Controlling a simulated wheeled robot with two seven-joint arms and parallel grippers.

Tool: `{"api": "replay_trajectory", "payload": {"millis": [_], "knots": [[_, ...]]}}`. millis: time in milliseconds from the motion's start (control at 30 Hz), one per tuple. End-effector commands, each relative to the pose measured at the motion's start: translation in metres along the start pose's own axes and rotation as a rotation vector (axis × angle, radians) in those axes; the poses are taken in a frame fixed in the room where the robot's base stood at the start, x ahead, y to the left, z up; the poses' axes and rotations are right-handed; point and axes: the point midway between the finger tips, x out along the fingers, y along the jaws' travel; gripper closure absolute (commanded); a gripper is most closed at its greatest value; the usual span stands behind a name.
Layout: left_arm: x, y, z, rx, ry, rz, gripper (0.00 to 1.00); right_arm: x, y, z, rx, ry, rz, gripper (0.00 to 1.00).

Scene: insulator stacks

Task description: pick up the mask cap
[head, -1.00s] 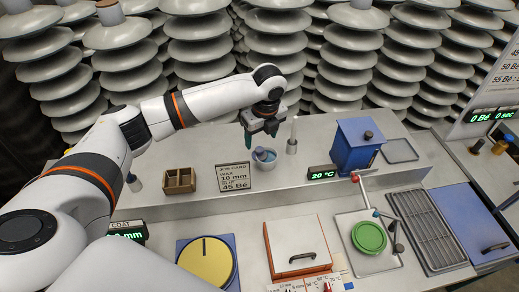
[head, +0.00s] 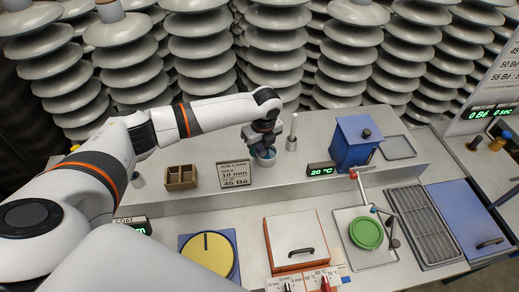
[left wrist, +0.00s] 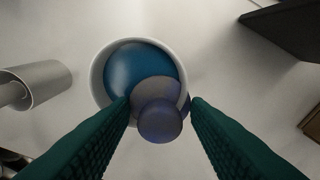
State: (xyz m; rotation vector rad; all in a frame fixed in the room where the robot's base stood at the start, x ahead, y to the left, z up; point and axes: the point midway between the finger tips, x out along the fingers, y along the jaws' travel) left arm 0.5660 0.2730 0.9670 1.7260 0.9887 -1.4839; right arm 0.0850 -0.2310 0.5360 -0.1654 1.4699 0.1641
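A white cup (left wrist: 97,72) stands on the raised shelf. It holds a smooth blue dome or fill (left wrist: 140,68) and a grey-purple piece with a round knob (left wrist: 160,120), which may be the mask cap. The knob leans over the near side of the cup. My left gripper (left wrist: 162,102) is open, its green fingers on either side of the knob. In the head view my left gripper (head: 265,146) is low over the cup (head: 266,160) and hides much of it. I cannot tell whether the fingers touch anything. My right gripper is not in view.
A grey post (head: 292,132) stands just right of the cup. The job card (head: 234,174) and a wooden box (head: 181,177) are to the left. A blue box (head: 355,145) is to the right. Insulator stacks (head: 280,45) line the back.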

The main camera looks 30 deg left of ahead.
Motion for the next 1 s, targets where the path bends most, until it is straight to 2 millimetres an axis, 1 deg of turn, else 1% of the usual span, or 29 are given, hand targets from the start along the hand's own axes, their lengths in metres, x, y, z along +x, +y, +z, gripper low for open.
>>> {"api": "replay_trajectory", "payload": {"millis": [33, 100, 133, 433, 533, 667, 800, 900, 1000], "knots": [[0.0, 0.0, 0.0, 0.0, 0.0, 0.0, 0.66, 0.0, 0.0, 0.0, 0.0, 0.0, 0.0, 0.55], [0.0, 0.0, 0.0, 0.0, 0.0, 0.0, 0.78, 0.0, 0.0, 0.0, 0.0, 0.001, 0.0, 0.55], [0.0, 0.0, 0.0, 0.0, 0.0, 0.0, 0.79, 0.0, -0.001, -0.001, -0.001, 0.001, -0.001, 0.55], [-0.001, 0.0, -0.001, -0.001, 0.0, 0.001, 0.8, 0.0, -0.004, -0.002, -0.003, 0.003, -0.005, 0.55], [-0.008, 0.001, -0.002, -0.001, 0.0, 0.003, 0.8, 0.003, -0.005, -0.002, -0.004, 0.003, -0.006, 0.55], [-0.029, 0.001, -0.005, -0.001, 0.003, 0.005, 0.8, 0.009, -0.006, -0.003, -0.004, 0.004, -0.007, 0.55], [-0.058, 0.001, -0.01, -0.002, 0.002, 0.005, 0.8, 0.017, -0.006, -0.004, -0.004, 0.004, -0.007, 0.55], [-0.076, 0.001, -0.012, -0.001, 0.001, 0.004, 0.8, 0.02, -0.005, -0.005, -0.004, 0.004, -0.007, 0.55], [-0.089, 0.001, -0.013, -0.011, 0.001, 0.002, 0.8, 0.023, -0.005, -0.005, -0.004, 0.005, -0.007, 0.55]]}}
